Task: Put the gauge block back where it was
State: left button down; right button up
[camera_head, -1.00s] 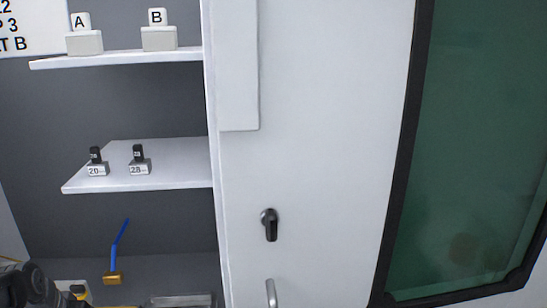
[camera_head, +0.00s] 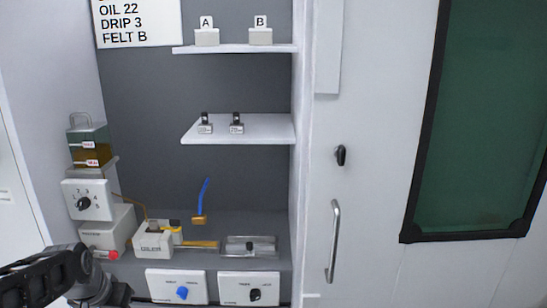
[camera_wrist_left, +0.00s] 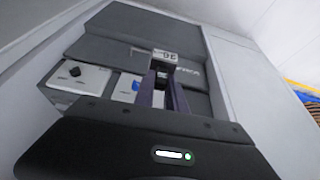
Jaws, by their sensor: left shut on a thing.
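My left gripper (camera_wrist_left: 163,88) shows in the left wrist view, shut on a small grey block with a white number label (camera_wrist_left: 165,55), which I take to be the gauge block; its number is hard to read. In the head view only part of my left arm shows at the lower left, and neither the gripper nor the held block can be made out. My right gripper is not in view.
A top shelf holds blocks A (camera_head: 206,38) and B (camera_head: 260,37). Below are a grey tray (camera_head: 249,246), a blue-handled brush-like tool (camera_head: 202,200), a white device (camera_head: 155,238) and two knob panels. A dial box (camera_head: 88,200) stands left. The middle shelf's right part is free.

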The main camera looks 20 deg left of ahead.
pick_arm(q)
jog(key=shift+w+a+f+n, duration=0.1)
jog(key=shift+w+a+n, duration=0.15)
jog(key=shift+w+n, duration=0.35)
jog(key=w+d+f, duration=0.4)
jog(key=w+d, duration=0.7)
jog(key=w, duration=0.1)
jog(key=w+d+f+m, duration=0.1)
jog(key=w+d+m, duration=0.1)
jog(key=d, duration=0.7)
jog(key=w+d+f+m+h, duration=0.1)
jog(key=w+d+m, duration=0.1)
jog(key=d, duration=0.8)
jog(key=shift+w+f+m+h, duration=0.25)
jog(key=shift+f+m+h, duration=0.05)
jog(key=shift+m, duration=0.4)
jog(key=shift+d, duration=0.15)
